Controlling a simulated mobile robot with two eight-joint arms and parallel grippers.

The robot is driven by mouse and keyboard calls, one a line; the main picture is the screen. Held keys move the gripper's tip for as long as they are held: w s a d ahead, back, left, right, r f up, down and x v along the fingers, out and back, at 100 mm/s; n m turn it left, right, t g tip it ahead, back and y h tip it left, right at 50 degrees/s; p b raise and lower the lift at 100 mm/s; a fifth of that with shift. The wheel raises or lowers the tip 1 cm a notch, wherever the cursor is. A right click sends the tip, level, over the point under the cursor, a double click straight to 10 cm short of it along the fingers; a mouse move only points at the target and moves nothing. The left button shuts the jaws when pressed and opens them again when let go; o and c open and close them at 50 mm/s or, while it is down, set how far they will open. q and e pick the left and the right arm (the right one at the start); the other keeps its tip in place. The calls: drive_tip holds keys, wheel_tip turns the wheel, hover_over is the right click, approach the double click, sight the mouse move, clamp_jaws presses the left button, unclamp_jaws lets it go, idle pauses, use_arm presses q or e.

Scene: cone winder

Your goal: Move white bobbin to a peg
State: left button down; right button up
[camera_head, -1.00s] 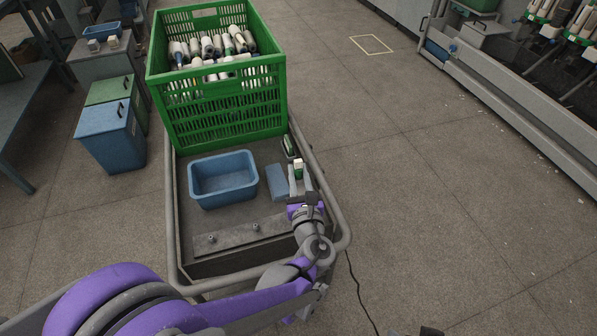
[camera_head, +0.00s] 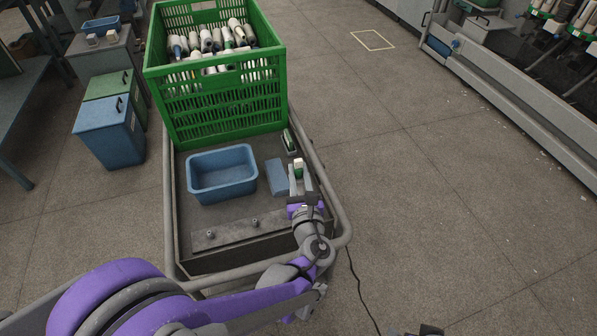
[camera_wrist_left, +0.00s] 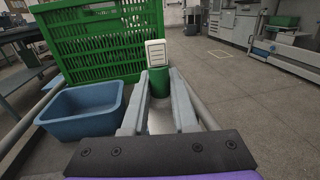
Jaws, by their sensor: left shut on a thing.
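My left gripper (camera_head: 300,180) is over the right side of the cart top and is shut on a small white-and-green piece (camera_head: 298,164), apparently the white bobbin. In the left wrist view its green part (camera_wrist_left: 158,82) is upright between the fingertips (camera_wrist_left: 160,100), with a white lined face (camera_wrist_left: 155,52) above it. Its lower end is hard to make out. Two short pegs, a left one (camera_head: 210,234) and a right one (camera_head: 255,223), stand bare on a grey plate (camera_head: 233,232) near the cart's front.
A blue bin (camera_head: 222,190) and a blue block (camera_head: 276,178) stand on the cart left of the gripper. A green crate (camera_head: 220,105) with several bobbins is behind. A green-and-white item (camera_head: 288,141) sits in a dark holder. A rail (camera_head: 322,180) runs along the right edge.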

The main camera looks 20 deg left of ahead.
use_arm(q)
drive_tip(key=shift+f+b, duration=0.45)
drive_tip(key=shift+f, duration=0.1)
idle(0.4)
drive_tip(key=c, duration=0.6)
unclamp_jaws()
drive_tip(key=p+v, duration=0.1)
drive_tip(key=v, duration=1)
